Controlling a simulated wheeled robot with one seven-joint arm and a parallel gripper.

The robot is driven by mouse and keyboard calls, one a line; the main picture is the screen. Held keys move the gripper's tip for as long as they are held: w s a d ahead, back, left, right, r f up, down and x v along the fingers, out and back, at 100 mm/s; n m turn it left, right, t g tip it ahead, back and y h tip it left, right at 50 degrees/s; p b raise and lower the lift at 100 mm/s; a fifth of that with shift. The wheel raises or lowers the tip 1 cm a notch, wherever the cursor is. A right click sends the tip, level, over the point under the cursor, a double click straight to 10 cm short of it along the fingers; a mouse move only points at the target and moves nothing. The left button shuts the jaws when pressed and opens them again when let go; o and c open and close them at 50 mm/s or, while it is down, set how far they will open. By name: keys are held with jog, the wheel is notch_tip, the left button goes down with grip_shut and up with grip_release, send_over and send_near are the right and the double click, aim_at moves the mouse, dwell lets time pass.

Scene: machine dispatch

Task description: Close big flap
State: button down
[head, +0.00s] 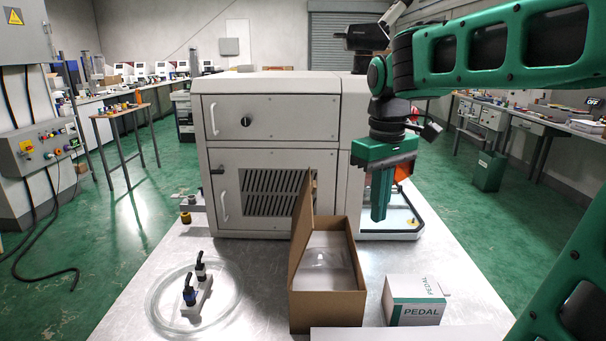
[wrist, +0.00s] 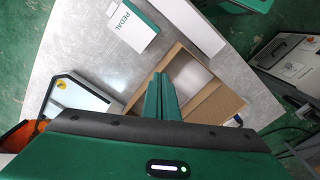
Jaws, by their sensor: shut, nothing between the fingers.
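An open cardboard box (head: 327,311) stands on the metal table, with a pale item and clear plastic wrap inside. Its big flap (head: 301,212) stands up along the left side, tilted slightly off vertical. I see no flap standing on the right side. My gripper (head: 379,217) points down, above and to the right of the box's back part, apart from the flap. Its green fingers are together and empty. In the wrist view the gripper (wrist: 161,88) overlaps the view of the box (wrist: 212,108), hiding part of it.
A white and green PEDAL carton (head: 414,303) sits right of the box. A coiled clear tube (head: 161,317) and a fitting with black valves (head: 197,292) lie to the left. A grey machine cabinet (head: 275,120) stands behind the box. A pale flat surface (head: 400,334) is at the front edge.

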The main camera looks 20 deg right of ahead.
jog(key=w+a+r+n, duration=1.2)
jog(key=w+a+r, duration=0.1)
jog(key=w+r, duration=0.15)
send_over(306, 201)
jog(key=shift+y, duration=0.4)
jog(key=shift+f, duration=5.5)
